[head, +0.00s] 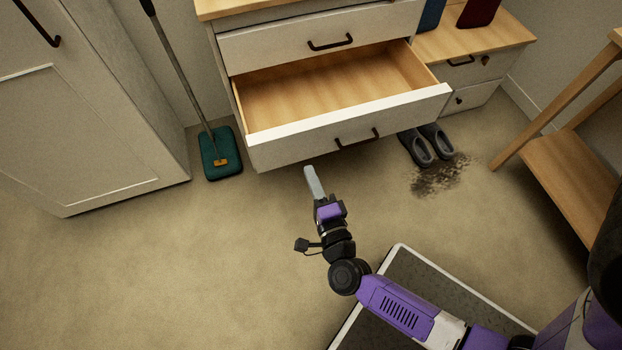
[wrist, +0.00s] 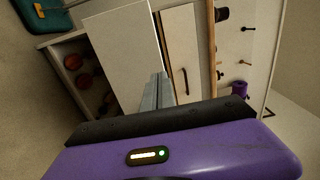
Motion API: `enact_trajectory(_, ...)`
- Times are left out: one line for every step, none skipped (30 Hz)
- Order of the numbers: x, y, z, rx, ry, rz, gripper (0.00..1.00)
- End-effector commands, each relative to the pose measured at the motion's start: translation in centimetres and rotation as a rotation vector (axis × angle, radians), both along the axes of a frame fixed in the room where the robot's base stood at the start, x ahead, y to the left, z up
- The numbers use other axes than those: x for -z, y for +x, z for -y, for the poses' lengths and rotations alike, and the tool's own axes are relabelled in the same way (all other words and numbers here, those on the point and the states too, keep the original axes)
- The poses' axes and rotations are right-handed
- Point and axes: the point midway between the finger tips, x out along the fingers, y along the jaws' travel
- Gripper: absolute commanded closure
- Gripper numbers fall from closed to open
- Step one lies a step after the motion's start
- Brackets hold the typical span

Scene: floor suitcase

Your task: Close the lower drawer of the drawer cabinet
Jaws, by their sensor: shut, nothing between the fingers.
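The drawer cabinet (head: 225,32) stands against the back wall. Its lower drawer (head: 300,145) is pulled far out, and its wooden inside looks empty. The drawer's dark bar handle (head: 358,138) is on its white front. The drawer above it (head: 285,47) is shut. My gripper (head: 309,170) is shut and empty, just in front of the lower drawer's front, left of the handle. A gap to the front seems to remain, but I cannot judge its depth. The wrist view shows the closed fingers (wrist: 158,90) before white cabinet panels, seen sideways.
A green mop (head: 220,155) stands left of the cabinet, beside a tall white cupboard (head: 90,110). Grey shoes (head: 418,150) and a dark floor stain (head: 440,176) lie to the right. A wooden shelf (head: 570,170) is at far right. The floor at left front is clear.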

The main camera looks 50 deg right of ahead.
Motion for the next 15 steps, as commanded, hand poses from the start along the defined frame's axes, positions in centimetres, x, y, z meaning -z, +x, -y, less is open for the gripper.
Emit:
enact_trajectory(-0.1,1.0,0.6,0.000,-0.002,0.003,1.00)
enact_trajectory(-0.1,1.5,0.9,0.000,-0.001,0.004,1.00)
enact_trajectory(0.0,2.1,1.4,0.000,-0.001,0.003,1.00)
enact_trajectory(0.0,2.6,1.7,0.001,-0.001,0.004,1.00)
enact_trajectory(0.0,3.1,2.0,-0.001,-0.002,0.002,1.00)
enact_trajectory(0.0,3.8,2.5,-0.001,-0.003,0.002,1.00)
enact_trajectory(-0.1,4.3,2.8,0.000,-0.003,0.003,1.00)
enact_trajectory(0.0,4.7,3.1,0.000,-0.002,0.002,1.00)
enact_trajectory(-0.1,5.3,3.5,-0.001,-0.002,0.002,1.00)
enact_trajectory(0.0,5.7,3.8,0.000,-0.002,0.002,1.00)
enact_trajectory(0.0,6.1,4.1,-0.001,-0.003,0.002,1.00)
enact_trajectory(0.0,6.6,4.4,-0.001,-0.003,0.001,1.00)
enact_trajectory(0.0,6.9,4.6,-0.001,-0.003,0.001,1.00)
enact_trajectory(0.0,7.2,4.8,-0.001,-0.002,0.001,1.00)
enact_trajectory(0.0,7.5,5.0,-0.001,-0.002,0.001,1.00)
